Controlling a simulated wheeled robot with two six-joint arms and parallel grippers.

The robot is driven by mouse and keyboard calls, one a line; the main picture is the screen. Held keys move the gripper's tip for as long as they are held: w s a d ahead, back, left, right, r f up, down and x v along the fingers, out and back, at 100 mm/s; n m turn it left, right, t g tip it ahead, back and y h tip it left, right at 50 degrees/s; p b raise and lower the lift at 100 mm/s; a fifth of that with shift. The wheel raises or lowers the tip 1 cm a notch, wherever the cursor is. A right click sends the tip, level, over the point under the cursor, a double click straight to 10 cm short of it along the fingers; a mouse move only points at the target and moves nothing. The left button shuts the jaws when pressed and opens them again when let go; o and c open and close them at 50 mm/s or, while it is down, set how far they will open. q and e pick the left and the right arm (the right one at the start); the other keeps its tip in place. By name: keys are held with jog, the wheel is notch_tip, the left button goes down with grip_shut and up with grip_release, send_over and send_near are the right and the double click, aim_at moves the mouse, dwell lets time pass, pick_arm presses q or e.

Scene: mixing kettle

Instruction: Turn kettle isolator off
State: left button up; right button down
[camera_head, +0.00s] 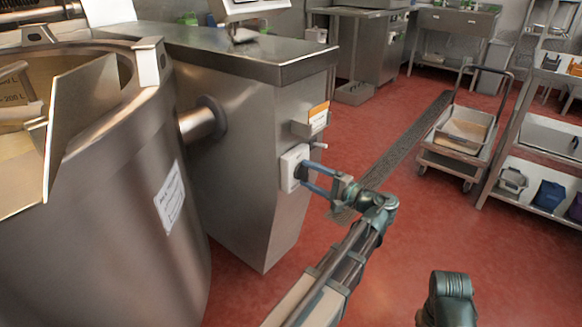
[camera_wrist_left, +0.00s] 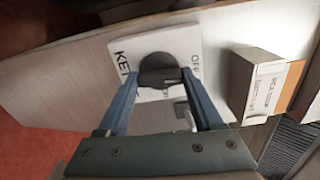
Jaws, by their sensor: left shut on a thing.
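The kettle isolator is a white switch plate (camera_head: 289,165) on the end face of the steel cabinet beside the kettle. It also shows in the left wrist view (camera_wrist_left: 186,42), with "OFF" printed to the right of the knob and partly covered "KET" lettering at left. A dark round knob (camera_wrist_left: 159,70) sits on the plate. My left gripper (camera_head: 303,176) is at the plate, its two blue fingers shut on the knob from both sides. The knob's pointing direction cannot be told.
The large steel kettle (camera_head: 110,190) stands at left, joined by a pipe to the cabinet (camera_head: 235,130). A small box with an orange label (camera_head: 318,118) juts out just above the isolator. Red floor lies open at right, with a trolley (camera_head: 455,140) and shelving (camera_head: 540,160) farther back.

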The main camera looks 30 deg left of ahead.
pick_arm(q)
jog(key=o, duration=0.9)
jog(key=shift+n, duration=0.6)
jog(key=o, duration=0.5)
jog(key=shift+d, duration=0.1)
jog(key=d, duration=0.6)
jog(key=shift+s+d, duration=0.25)
jog(key=shift+d, duration=0.15)
